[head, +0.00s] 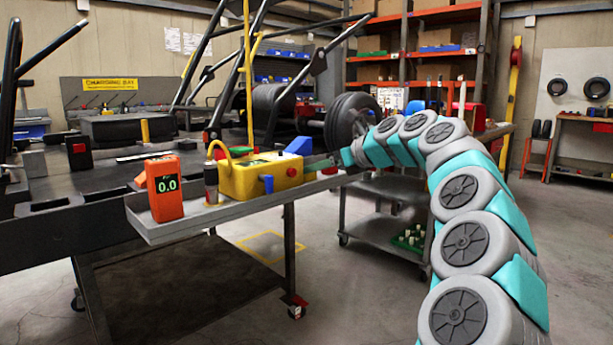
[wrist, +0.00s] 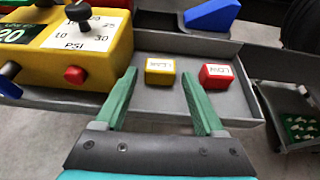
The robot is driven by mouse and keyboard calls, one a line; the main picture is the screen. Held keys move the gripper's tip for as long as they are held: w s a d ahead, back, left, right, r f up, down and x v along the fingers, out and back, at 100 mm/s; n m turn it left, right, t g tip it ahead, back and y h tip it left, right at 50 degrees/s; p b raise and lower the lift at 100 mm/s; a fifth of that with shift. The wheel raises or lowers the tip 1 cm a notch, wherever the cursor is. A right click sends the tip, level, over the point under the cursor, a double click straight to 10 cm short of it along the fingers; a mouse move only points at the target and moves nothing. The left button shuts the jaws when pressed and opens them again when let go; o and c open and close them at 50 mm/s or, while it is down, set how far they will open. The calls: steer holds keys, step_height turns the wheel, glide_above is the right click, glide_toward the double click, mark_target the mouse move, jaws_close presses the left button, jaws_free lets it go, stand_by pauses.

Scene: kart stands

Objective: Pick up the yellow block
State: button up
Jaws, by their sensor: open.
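The yellow block (wrist: 160,72) is a small box with a white label on top. In the wrist view it sits on the grey tray (wrist: 160,100), just beyond my fingertips and between their lines. My gripper (wrist: 160,75) is open and empty, with one green finger on each side. A red block (wrist: 216,76) with a white label sits to the right of the yellow block, apart from it. In the head view my gripper (head: 325,163) reaches the tray from the right. The yellow block cannot be made out there.
A yellow PSI gauge box (wrist: 95,50) stands close left of my left finger. A blue wedge (wrist: 212,15) lies behind the blocks. The tray's right edge is close by.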

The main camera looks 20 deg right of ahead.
steer(key=x, duration=0.5)
steer(key=shift+f, duration=0.2)
steer(key=shift+s, duration=0.1)
steer(key=c, duration=1.1)
steer(key=shift+r, duration=0.1)
